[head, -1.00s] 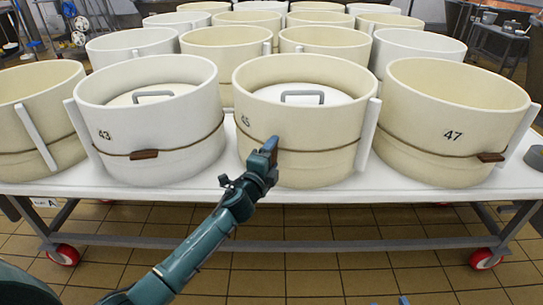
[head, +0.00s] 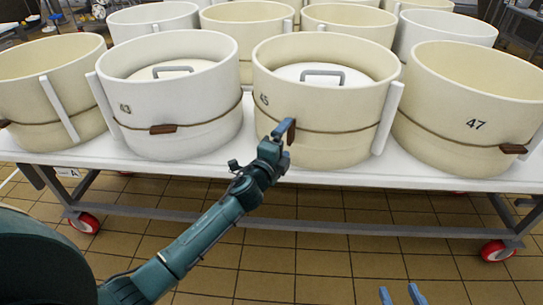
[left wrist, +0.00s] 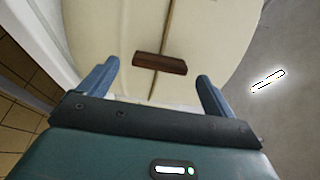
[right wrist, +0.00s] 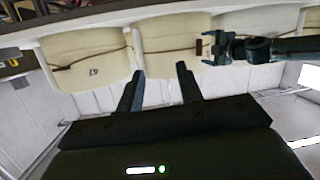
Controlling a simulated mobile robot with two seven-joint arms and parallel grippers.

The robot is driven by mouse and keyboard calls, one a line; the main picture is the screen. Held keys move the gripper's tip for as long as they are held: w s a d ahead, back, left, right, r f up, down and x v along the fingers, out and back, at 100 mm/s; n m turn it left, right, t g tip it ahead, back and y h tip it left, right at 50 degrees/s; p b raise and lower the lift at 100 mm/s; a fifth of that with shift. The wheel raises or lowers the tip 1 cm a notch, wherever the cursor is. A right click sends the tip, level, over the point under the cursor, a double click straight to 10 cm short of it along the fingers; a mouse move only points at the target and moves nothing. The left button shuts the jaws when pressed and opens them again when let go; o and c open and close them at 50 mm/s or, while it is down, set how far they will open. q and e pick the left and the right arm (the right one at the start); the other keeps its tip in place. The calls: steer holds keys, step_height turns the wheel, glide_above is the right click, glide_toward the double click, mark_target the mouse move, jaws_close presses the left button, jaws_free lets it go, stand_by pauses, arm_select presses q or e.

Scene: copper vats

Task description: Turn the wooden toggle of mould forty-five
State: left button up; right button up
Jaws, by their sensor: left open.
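Mould forty-five (head: 325,95) is a cream round vat marked 45, with a brown cord around it. Its wooden toggle (head: 291,131) stands upright, crosswise to the cord. In the left wrist view the toggle (left wrist: 160,63) lies between and just beyond the fingertips, touching neither, with the cord running across it. My left gripper (head: 281,130) is open right in front of the toggle; it also shows in the right wrist view beside the toggle (right wrist: 199,47). My right gripper (head: 401,292) is open and empty, low in front of the table (right wrist: 157,72).
Mould 43 (head: 185,110) stands left and mould 47 (head: 450,90) right; their toggles lie along their cords. An upright cream slat (head: 387,118) is on forty-five's right side.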

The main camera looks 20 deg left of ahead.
arm_select(q)
steer(key=s+a, duration=0.1)
steer(key=s, duration=0.8)
steer(key=shift+s+p, duration=0.35)
steer(key=shift+p, duration=0.1)
arm_select(e)
steer(key=shift+s+d+g, duration=0.1)
steer(key=shift+s+g, duration=0.15)
steer(key=shift+g, duration=0.25)
